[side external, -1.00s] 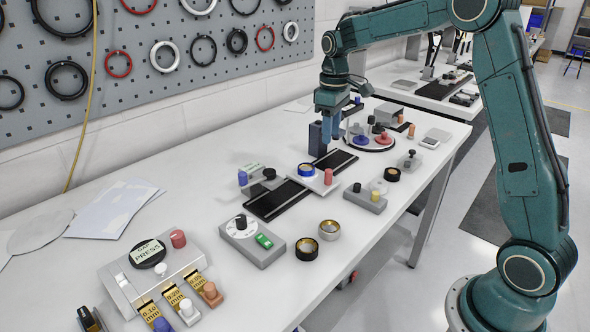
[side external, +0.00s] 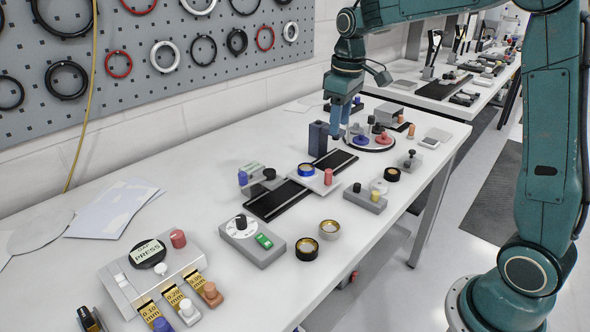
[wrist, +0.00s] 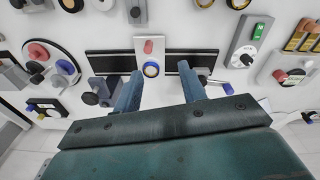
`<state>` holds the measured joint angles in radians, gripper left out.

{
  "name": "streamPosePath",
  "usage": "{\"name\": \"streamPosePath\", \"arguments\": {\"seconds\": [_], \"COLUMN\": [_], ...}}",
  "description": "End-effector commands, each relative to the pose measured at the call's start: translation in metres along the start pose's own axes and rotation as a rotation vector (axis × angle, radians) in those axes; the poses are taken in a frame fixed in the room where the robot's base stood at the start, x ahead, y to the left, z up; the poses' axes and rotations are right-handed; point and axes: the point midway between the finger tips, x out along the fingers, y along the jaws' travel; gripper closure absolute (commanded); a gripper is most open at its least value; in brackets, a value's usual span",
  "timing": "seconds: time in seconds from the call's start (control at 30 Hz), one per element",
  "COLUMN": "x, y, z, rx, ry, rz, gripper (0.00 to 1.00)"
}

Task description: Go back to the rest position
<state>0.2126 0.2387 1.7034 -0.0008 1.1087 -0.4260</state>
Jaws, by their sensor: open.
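My gripper (side external: 341,122) hangs fingers down above the back part of the bench, behind the slotted rail. In the wrist view my gripper (wrist: 158,78) shows two blue fingers spread apart with nothing held between them. A blue-ringed round part (side external: 306,169) sits on a white plate (side external: 322,186) across the black rail (side external: 272,201). It also shows in the wrist view (wrist: 151,69), beyond the gap between the fingertips and apart from them. A pink knob (side external: 328,176) stands on the same plate.
A round turntable (side external: 372,146) with coloured knobs and a dark block (side external: 318,139) stand close to my gripper. A dial box (side external: 252,240), two loose rings (side external: 307,248) and a press unit (side external: 150,270) are nearer the camera. The bench's left middle is mostly clear.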

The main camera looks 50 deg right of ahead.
Motion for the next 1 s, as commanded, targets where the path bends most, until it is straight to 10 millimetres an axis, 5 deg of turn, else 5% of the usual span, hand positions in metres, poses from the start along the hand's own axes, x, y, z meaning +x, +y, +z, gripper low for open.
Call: {"name": "streamPosePath", "arguments": {"seconds": [0.5, 1.0], "x": [-0.057, -0.062], "y": [-0.068, -0.120], "z": [0.083, 0.171], "rx": [0.083, 0.165], "ry": [0.159, 0.314], "rz": [0.041, 0.042], "gripper": [0.59, 0.59]}}
